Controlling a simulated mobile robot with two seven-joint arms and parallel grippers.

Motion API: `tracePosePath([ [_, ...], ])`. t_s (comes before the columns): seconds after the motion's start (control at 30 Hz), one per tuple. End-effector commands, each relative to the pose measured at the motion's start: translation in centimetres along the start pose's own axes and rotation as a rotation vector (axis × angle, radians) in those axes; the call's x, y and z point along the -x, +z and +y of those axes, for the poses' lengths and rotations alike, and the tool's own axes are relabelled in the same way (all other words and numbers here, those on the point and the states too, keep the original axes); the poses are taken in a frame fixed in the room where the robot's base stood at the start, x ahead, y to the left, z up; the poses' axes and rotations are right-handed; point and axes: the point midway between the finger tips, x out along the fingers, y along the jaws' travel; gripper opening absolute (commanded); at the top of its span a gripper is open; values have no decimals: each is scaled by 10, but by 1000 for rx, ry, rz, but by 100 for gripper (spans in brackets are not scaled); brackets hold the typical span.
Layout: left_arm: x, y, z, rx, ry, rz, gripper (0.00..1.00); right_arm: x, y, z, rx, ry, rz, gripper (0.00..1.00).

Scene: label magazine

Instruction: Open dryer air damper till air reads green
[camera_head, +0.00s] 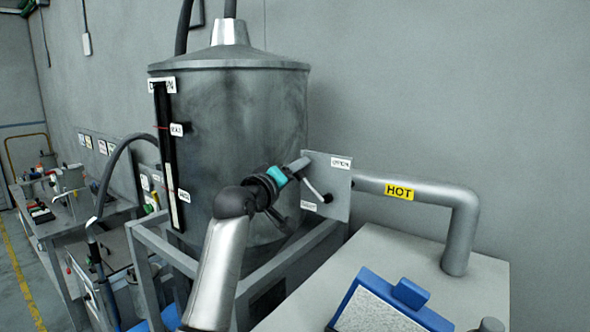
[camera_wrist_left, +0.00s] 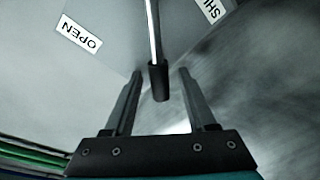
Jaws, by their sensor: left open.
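The damper lever (camera_wrist_left: 154,35) is a thin metal rod with a black grip (camera_wrist_left: 158,80) at its end. In the head view the black grip (camera_head: 327,198) hangs in front of a grey plate (camera_head: 340,190) beside the hot pipe. The plate bears an OPEN label (camera_head: 341,163) at upper right and a lower label (camera_head: 308,205). My left gripper (camera_head: 300,165) is at the plate. In the wrist view it (camera_wrist_left: 160,73) is open, one finger on each side of the grip, with gaps showing. I see no air reading. My right gripper is not visible.
A large metal hopper (camera_head: 235,120) with a level strip (camera_head: 166,150) stands behind my arm. A pipe (camera_head: 430,192) marked HOT runs right of the plate. Benches stand at far left.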

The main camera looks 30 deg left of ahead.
Motion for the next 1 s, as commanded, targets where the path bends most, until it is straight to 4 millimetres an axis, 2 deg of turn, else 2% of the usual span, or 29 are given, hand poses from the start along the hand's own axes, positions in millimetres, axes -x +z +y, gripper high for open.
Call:
tracePosePath([
  [0.33,-2,0,0,0,1,0,56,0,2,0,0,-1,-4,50],
  [0.83,-2,0,0,0,0,0,0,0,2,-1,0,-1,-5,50],
  [1.0,-2,0,0,0,0,0,0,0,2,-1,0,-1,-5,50],
])
